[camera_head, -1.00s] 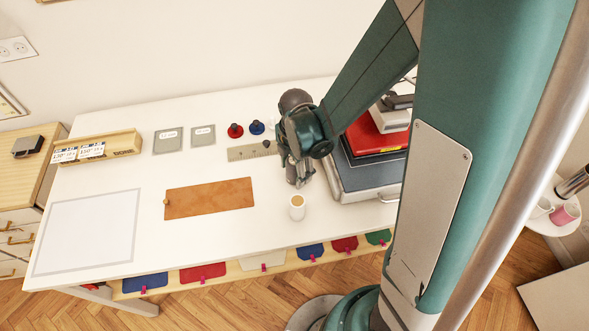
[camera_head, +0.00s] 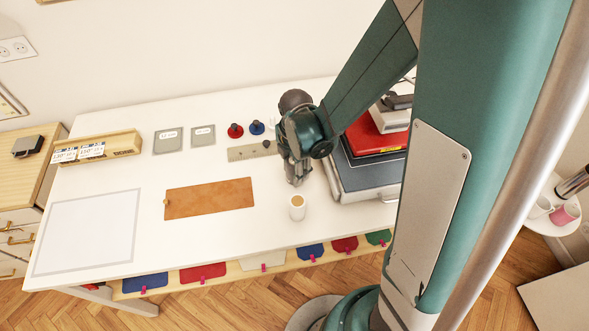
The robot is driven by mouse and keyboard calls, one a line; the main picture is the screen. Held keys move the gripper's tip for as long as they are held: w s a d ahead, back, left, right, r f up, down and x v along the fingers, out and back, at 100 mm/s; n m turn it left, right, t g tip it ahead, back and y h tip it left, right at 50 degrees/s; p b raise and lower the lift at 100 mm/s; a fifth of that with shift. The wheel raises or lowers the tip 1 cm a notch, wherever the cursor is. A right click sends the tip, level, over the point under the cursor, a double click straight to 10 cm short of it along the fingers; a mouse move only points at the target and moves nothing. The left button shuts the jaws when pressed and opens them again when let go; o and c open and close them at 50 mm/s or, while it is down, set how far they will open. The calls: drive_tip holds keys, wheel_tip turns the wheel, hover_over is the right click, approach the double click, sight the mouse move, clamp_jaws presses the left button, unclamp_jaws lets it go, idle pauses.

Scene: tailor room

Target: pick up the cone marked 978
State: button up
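A red cone-like spool (camera_head: 235,131) and a blue one (camera_head: 256,128) stand side by side at the back of the white table (camera_head: 110,185). A pale object (camera_head: 271,125) shows partly to the right of the blue one, beside my arm. No 978 marking is readable on any of them. My gripper (camera_head: 296,180) points down over the table, in front and to the right of these spools and left of the grey case. Its fingers are small and seen edge-on; I cannot tell whether they are apart or hold something.
A white cup (camera_head: 297,207) with a tan top stands just in front of my gripper. A grey case (camera_head: 365,182) with a red box (camera_head: 375,135) stacked above is close on the right. A metal ruler plate (camera_head: 240,154) lies behind left; a brown leather piece (camera_head: 210,198) lies left.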

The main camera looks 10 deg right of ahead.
drive_tip(key=shift+r, duration=0.25)
wheel_tip(320, 180, up, 10)
drive_tip(key=shift+f+p, duration=0.2)
drive_tip(key=shift+p, duration=0.25)
idle(0.4)
